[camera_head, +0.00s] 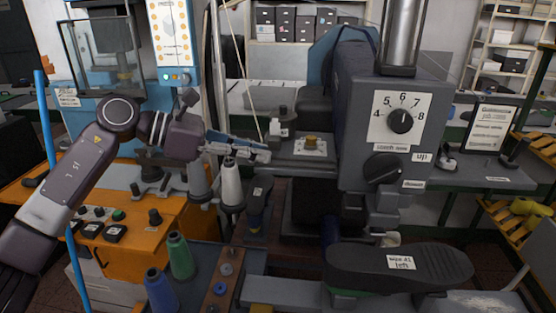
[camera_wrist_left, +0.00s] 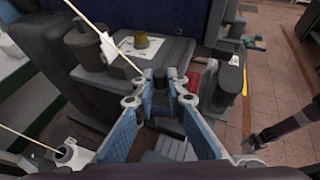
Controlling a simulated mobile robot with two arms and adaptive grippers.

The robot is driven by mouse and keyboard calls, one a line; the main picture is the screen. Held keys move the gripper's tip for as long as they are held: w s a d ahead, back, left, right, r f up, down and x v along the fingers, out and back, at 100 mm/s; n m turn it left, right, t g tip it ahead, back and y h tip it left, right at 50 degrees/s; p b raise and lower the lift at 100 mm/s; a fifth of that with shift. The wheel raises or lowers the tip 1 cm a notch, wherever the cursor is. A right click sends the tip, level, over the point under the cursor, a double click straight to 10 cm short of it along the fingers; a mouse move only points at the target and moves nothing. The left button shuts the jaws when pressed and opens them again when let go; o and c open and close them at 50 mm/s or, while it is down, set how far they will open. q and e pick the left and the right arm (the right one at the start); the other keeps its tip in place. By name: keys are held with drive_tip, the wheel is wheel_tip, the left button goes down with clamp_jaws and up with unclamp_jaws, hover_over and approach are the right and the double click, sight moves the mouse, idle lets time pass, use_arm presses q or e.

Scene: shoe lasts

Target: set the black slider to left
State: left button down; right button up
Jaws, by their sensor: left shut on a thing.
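My left gripper (camera_head: 262,154) reaches in from the left at the front edge of the grey machine. Its blue fingers also show in the left wrist view (camera_wrist_left: 162,75), closed on a small dark upright piece that looks like the black slider (camera_wrist_left: 160,82). The fingers stand on either side of it. In the head view the fingers hide this piece. I cannot read the slider's position along its track.
A grey machine with a numbered dial (camera_head: 400,121) stands to the right of my left gripper. A brass-coloured knob (camera_head: 312,142) sits just right of the fingers. A white thread cone (camera_head: 231,184) stands just below them. A black shoe-shaped piece (camera_head: 370,265) lies at the front.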

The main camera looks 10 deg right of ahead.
use_arm(q)
drive_tip(key=shift+w+a+r, duration=0.1)
drive_tip(key=c, duration=2.2)
unclamp_jaws()
drive_tip(key=shift+a, duration=0.15)
drive_tip(key=v, duration=1.2)
